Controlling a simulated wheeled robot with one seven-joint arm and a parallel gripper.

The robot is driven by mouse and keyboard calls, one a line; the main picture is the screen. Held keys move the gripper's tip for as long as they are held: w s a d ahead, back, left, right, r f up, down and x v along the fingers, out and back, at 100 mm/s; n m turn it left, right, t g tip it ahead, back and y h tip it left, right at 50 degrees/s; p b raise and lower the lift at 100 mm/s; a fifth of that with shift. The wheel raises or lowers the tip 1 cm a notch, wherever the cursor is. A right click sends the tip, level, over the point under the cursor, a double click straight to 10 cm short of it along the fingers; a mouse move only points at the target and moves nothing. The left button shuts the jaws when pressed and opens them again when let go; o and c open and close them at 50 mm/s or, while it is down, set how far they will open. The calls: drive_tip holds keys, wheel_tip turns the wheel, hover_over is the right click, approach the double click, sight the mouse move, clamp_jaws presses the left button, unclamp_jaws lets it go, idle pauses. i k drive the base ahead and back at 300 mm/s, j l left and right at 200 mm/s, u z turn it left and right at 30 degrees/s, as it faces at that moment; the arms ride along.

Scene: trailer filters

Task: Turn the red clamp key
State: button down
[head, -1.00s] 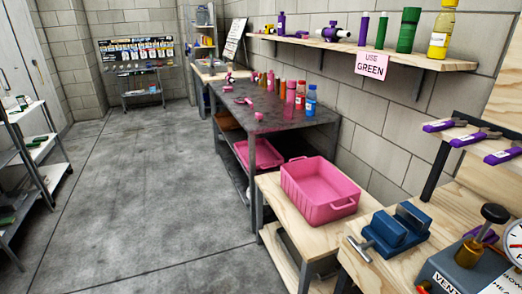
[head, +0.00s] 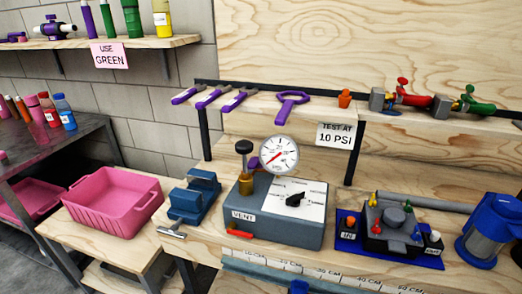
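A dark grey fixture (head: 393,232) sits on a blue mat on the wooden bench, at the right in the head view. Small coloured keys stand around its raised round middle. Labels IN and OUT are on the fixture's front corners. My gripper is not in view.
A grey test box (head: 275,225) with a gauge (head: 279,154) stands left of the fixture. A blue vise (head: 196,196) and a pink bin (head: 113,200) are further left. A tool shelf (head: 270,112) runs behind.

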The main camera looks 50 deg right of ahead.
sight(403, 80)
drive_tip(key=z, duration=1)
